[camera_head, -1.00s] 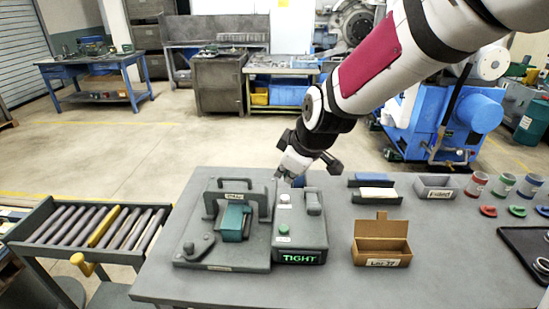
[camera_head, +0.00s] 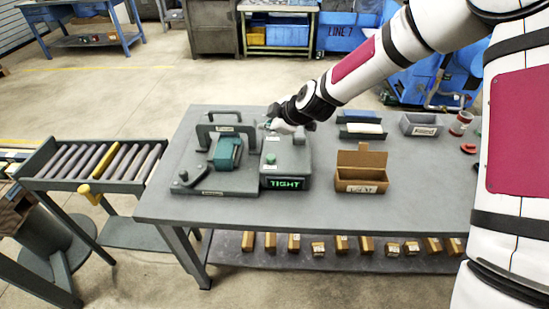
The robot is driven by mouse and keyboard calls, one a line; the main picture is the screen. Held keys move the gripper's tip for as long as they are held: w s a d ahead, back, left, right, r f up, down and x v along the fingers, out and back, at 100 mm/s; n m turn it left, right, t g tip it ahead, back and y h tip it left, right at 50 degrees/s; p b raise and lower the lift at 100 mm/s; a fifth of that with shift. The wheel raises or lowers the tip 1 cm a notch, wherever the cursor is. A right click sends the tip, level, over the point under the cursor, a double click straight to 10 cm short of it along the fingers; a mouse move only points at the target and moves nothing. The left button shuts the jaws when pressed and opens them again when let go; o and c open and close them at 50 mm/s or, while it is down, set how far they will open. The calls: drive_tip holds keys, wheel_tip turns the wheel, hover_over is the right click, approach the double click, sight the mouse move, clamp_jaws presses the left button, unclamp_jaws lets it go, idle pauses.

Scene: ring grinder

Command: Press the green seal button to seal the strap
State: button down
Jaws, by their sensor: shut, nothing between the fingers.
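A grey strapping unit (camera_head: 298,160) stands on the grey table, and its front display reads TIGHT in green letters (camera_head: 286,184). The green button (camera_head: 270,158) is on its top near the front left. A pale button sits behind it, close to my gripper. My gripper (camera_head: 270,125) is shut and empty, over the back left part of the unit, behind the green button and apart from it. Whether its tip touches anything there cannot be told. Left of the unit, a teal block (camera_head: 227,152) sits on a grey base plate (camera_head: 236,186) under an arched handle frame.
An open cardboard box (camera_head: 361,187) stands right of the unit. Grey trays (camera_head: 420,124) and coloured cups are further right and back. A roller conveyor (camera_head: 90,165) is at the left. Small boxes line the lower shelf. The table's front is mostly clear.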

sight(269, 158)
drive_tip(key=shift+f+b, duration=1.3)
drive_tip(key=shift+f, duration=3.1)
drive_tip(key=shift+f, duration=0.4)
drive_tip(key=shift+f+b, duration=0.35)
drive_tip(key=shift+f, duration=0.25)
drive_tip(key=shift+r, duration=0.15)
drive_tip(key=shift+r+p, duration=0.4)
drive_tip(key=shift+r, duration=0.45)
drive_tip(key=shift+r+p, duration=0.75)
drive_tip(key=shift+r, duration=1.8)
